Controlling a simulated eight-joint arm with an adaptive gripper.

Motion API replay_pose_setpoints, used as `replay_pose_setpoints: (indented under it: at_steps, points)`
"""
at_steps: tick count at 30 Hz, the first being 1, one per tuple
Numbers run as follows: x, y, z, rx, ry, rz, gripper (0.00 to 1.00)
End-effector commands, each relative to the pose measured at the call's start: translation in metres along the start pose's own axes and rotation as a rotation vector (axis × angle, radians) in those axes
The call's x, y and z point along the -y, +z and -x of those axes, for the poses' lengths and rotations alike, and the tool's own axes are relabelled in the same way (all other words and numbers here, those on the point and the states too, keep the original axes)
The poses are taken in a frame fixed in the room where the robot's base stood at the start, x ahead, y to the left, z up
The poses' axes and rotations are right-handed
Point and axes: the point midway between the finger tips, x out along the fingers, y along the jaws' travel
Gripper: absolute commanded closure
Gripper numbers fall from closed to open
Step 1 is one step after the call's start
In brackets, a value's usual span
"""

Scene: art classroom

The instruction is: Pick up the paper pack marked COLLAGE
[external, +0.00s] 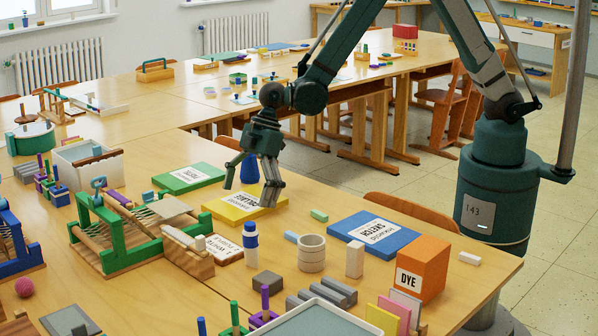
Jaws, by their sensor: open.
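The yellow paper pack (222,211) lies flat on the table. Its white label is upside down and partly covered by my gripper, and seems to read COLLAGE. My gripper (249,196) points down over the pack with its two fingers apart and nothing held between them. One fingertip is over the pack's far left part and the other over its right part. I cannot tell whether the fingertips touch it. A blue rounded object shows behind the gripper.
A green pack (190,177) lies behind left, and a blue pack marked SKETCH (389,248) lies to the right. A green-framed loom (115,238) stands left. An orange DYE box (432,265), a white ring-shaped pot (311,254) and a blue-white bottle (250,241) stand nearer the camera.

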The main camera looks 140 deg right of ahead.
Motion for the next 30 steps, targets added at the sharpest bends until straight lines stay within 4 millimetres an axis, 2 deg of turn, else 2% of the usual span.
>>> replay_pose_setpoints:
  at_steps: [16, 25, 30]
  points:
    - [0.0000, -0.0001, -0.0005, 0.000, 0.000, 0.000, 0.00]
    - [0.0000, 0.0000, -0.0005, 0.000, 0.000, 0.000, 0.38]
    - [-0.0001, -0.0001, -0.0003, 0.000, 0.000, 0.000, 0.39]
